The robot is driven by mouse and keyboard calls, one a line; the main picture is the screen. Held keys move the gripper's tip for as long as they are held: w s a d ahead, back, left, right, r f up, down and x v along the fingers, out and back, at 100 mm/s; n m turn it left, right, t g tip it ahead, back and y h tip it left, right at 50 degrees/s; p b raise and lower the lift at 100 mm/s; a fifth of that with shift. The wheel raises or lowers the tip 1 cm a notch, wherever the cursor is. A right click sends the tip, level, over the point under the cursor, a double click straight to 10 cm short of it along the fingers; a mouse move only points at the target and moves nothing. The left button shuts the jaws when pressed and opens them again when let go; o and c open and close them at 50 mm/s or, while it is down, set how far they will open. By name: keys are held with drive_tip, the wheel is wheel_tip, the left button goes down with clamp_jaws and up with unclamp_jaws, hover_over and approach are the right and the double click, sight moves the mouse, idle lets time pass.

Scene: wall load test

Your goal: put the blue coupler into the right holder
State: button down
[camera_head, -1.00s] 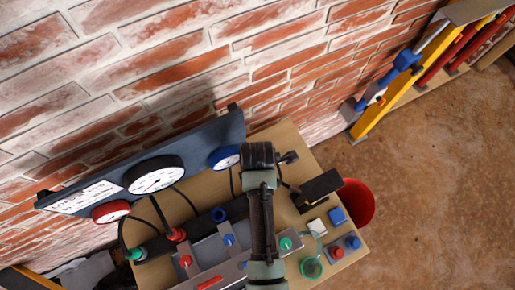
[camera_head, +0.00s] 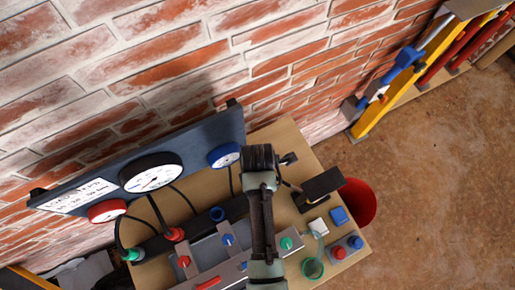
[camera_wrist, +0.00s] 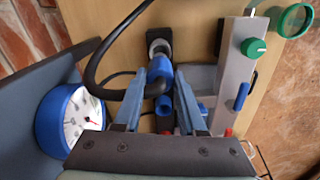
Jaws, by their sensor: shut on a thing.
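My gripper (camera_wrist: 168,82) is shut on the blue coupler (camera_wrist: 160,73) in the wrist view, with a blue-grey finger on each side. A black hose loops out to the left near the coupler. A black holder with a round metal socket (camera_wrist: 158,44) is just beyond the coupler, towards the top. It appears to be the right holder, and part of it shows beside my arm in the head view (camera_head: 289,159). I cannot tell whether coupler and socket touch. In the head view my arm hides the coupler and fingertips.
A blue-rimmed gauge (camera_wrist: 72,122) stands close left of my gripper. A grey panel with a green knob (camera_wrist: 253,48) is on the right. In the head view, a black box (camera_head: 321,186) and red bucket (camera_head: 357,204) are right of my arm.

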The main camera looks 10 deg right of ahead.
drive_tip(key=shift+f, duration=0.2)
drive_tip(key=shift+f+b, duration=0.55)
drive_tip(key=shift+f, duration=0.1)
drive_tip(key=shift+f, duration=0.25)
idle(0.9)
drive_tip(key=shift+f, duration=0.35)
drive_tip(key=shift+f, duration=0.25)
idle(0.3)
drive_tip(key=shift+f+b, duration=0.45)
drive_tip(key=shift+b, duration=0.05)
drive_tip(key=shift+f, duration=0.25)
drive_tip(key=shift+f+b, duration=0.35)
drive_tip(key=shift+f, duration=0.05)
drive_tip(key=shift+f, duration=0.15)
idle(0.7)
